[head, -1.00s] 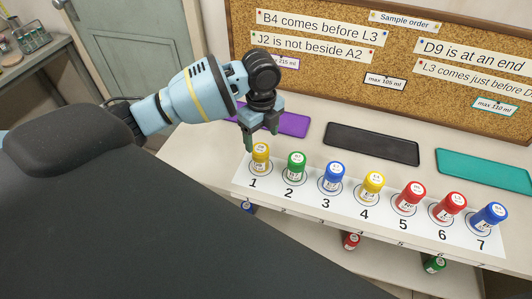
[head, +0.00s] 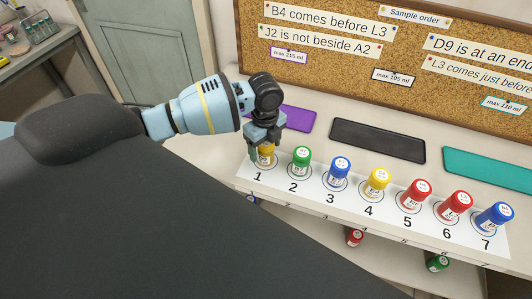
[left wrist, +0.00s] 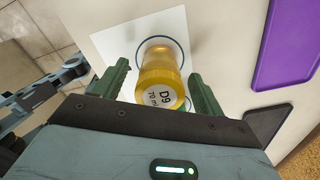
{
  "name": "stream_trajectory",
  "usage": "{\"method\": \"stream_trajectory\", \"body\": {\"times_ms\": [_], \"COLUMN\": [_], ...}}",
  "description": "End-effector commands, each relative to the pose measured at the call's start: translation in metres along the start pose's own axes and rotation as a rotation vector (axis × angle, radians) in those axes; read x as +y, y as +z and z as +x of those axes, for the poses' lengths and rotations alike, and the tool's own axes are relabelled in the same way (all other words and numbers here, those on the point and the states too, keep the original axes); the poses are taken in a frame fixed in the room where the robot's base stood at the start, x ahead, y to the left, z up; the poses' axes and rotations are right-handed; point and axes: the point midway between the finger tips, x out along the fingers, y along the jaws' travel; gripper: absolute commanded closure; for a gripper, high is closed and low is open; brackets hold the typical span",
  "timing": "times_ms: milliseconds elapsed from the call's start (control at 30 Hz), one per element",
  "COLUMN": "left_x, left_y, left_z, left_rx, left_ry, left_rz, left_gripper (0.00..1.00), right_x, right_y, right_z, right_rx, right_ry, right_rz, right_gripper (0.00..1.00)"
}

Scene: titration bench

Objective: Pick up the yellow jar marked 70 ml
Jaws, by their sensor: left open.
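The yellow jar (left wrist: 160,74) marked D9, 70 ml shows in the left wrist view, between the two green fingers. In the head view this yellow jar (head: 266,157) stands at spot 1 of the numbered white strip, its top partly hidden by my gripper. My left gripper (head: 265,148) is open and around the jar's upper part, with a finger on either side; in the left wrist view there is a gap beside the jar at each finger. A second yellow jar (head: 377,181) stands at spot 4. My right gripper is not in view.
A green jar (head: 301,159) stands close by at spot 2. Blue and red jars fill the other spots. Purple (head: 296,118), black (head: 377,141) and teal (head: 489,172) trays lie behind the strip. A corkboard (head: 400,50) with notes stands at the back. More jars sit on a lower shelf.

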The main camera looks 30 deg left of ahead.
Motion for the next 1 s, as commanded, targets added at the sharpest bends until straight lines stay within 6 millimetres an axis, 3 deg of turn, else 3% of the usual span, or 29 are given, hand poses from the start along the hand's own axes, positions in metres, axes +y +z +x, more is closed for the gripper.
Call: {"method": "stream_trajectory", "body": {"times_ms": [233,600,1000], "left_x": [-0.0002,-0.0003,-0.0008], "left_y": [0.0,-0.0001,0.0001], "left_z": [0.0005,0.0003,-0.0067], "left_rx": [0.0,0.0,0.0], "left_ry": [-0.001,-0.001,-0.003], "left_rz": [0.0,0.0,0.0], "left_gripper": [0.32,0.8,0.8], "right_x": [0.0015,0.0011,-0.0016], "right_y": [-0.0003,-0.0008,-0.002], "right_z": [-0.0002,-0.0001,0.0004], "right_rx": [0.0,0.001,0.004], "right_ry": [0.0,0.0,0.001], "right_rz": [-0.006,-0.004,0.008], "right_gripper": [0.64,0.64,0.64]}}
